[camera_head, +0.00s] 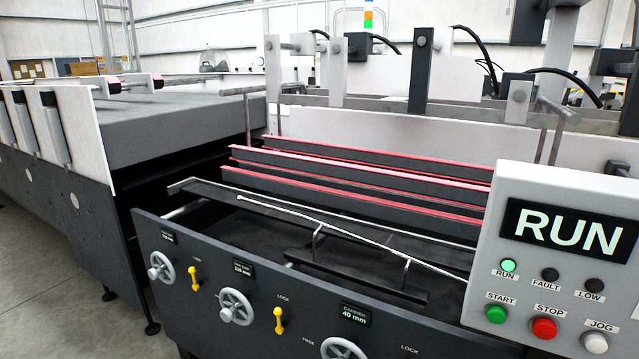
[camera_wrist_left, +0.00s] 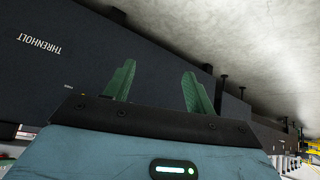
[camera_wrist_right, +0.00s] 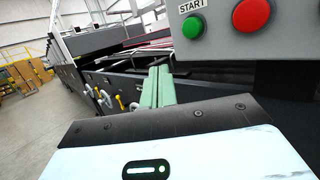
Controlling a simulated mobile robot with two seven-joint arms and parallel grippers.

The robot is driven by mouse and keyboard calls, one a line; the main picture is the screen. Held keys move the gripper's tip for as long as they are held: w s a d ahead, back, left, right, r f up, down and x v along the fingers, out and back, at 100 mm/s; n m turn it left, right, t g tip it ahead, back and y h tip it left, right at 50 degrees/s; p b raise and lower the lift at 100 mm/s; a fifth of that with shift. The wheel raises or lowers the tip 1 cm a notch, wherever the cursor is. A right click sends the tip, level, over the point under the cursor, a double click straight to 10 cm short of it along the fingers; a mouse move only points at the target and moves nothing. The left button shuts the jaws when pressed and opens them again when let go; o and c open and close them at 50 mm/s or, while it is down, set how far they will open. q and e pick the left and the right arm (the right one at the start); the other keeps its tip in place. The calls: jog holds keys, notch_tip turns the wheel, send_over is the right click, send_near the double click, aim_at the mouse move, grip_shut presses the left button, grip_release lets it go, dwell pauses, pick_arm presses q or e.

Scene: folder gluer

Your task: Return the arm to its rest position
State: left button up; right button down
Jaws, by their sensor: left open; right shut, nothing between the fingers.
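Neither gripper shows in the head view. In the left wrist view my left gripper (camera_wrist_left: 156,88) is open, its two green fingers wide apart with nothing between them. Beyond it are the dark machine side panel with the word THRENHOLT (camera_wrist_left: 38,44) and the grey floor. In the right wrist view my right gripper (camera_wrist_right: 157,88) is shut, its green fingers together and empty. It is in front of the machine, below and left of the control panel's green START button (camera_wrist_right: 192,27) and red button (camera_wrist_right: 251,14). I cannot tell how far it is from the panel.
The folder gluer's control panel (camera_head: 563,185) reads RUN, with its green RUN lamp (camera_head: 508,265) lit. Handwheels (camera_head: 236,307) and yellow lock levers (camera_head: 279,320) stick out of the front panel. Red-edged rails (camera_head: 360,165) lie behind. Open floor (camera_head: 30,270) is at left.

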pick_arm(q)
jog(key=shift+t, duration=0.6)
jog(key=w+r+p, duration=0.2)
jog(key=r, duration=0.1)
jog(key=w+r+p, duration=0.1)
jog(key=r, duration=0.1)
jog(key=shift+w+a, duration=0.2)
jog(key=shift+a, duration=0.05)
pick_arm(e)
jog(key=s+a+f+m+g, duration=0.3)
jog(key=s+f+m, duration=0.5)
jog(key=m, duration=0.3)
jog(key=s+a+f+m+g, duration=0.3)
jog(key=s+f+m, duration=0.6)
jog(key=m, duration=0.3)
jog(key=s+a+f+m+g, duration=0.3)
jog(key=s+f+m+g, duration=0.2)
jog(key=s+f+m, duration=0.3)
jog(key=s+m, duration=0.1)
jog(key=m, duration=0.3)
jog(key=shift+a+f+h, duration=0.15)
jog(key=shift+h, duration=0.25)
pick_arm(q)
jog(key=shift+d, duration=0.1)
